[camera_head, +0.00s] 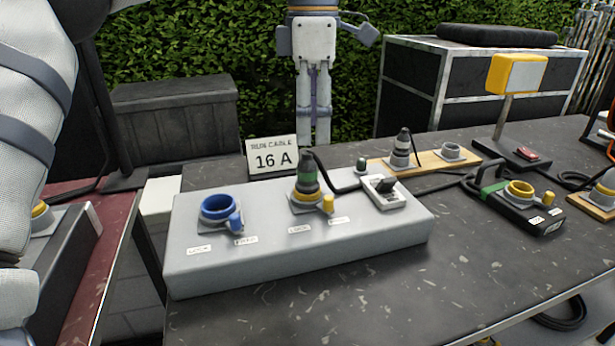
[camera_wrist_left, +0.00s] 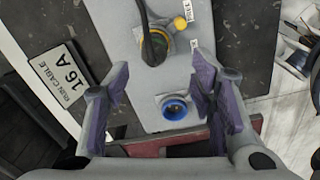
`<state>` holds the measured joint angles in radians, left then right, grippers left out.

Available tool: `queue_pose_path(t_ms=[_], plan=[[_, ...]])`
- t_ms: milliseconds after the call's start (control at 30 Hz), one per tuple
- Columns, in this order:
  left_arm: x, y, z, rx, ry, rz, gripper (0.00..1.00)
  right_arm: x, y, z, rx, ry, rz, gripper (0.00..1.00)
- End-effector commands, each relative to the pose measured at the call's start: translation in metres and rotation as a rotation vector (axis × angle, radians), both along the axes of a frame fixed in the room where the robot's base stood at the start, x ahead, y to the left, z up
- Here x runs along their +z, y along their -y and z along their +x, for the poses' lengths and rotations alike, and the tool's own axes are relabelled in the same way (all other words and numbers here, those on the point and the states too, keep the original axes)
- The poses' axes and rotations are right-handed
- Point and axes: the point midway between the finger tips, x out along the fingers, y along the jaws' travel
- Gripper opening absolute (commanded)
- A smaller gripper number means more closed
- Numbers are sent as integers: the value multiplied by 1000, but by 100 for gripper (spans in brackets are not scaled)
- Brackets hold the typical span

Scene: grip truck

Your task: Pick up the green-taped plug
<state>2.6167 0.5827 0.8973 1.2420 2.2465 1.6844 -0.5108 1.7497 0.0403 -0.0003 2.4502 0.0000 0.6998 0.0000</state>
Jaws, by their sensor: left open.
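The green-taped plug (camera_head: 307,176) stands upright in a socket on the sloped grey box (camera_head: 190,265), with a black cable leaving its top. In the left wrist view, the plug (camera_wrist_left: 155,46) appears from above, its cable partly covering it. In the wrist view the blue socket (camera_wrist_left: 174,108) shows between the fingers and the plug lies beyond the fingertips. The gripper does not touch the plug. My right gripper is not in view.
A "16 A" sign (camera_head: 272,157) stands behind the box. A switch plate (camera_head: 385,191) sits right of the plug. Another plug (camera_head: 402,147) stands on a wooden board. A black unit with a yellow socket (camera_head: 520,188) is further right. The front of the bench (camera_head: 400,290) is clear.

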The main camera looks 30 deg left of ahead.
Motion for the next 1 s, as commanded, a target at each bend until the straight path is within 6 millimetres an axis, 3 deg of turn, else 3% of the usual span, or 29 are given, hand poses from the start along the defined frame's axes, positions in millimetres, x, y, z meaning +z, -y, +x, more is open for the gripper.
queue_pose_path(t_ms=[100, 500, 733, 967, 1000], plan=[[-23, -1, -1, 1, -1, 1, 51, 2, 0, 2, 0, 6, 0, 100], [-84, -12, 1, 1, 0, 0, 51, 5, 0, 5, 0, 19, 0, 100], [-88, -12, 2, 2, 2, 0, 51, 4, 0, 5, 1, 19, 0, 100], [-87, -12, 2, 2, 2, 0, 1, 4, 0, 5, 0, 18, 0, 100], [-87, -12, 2, 1, 2, 1, 0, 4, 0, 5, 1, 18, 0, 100]])
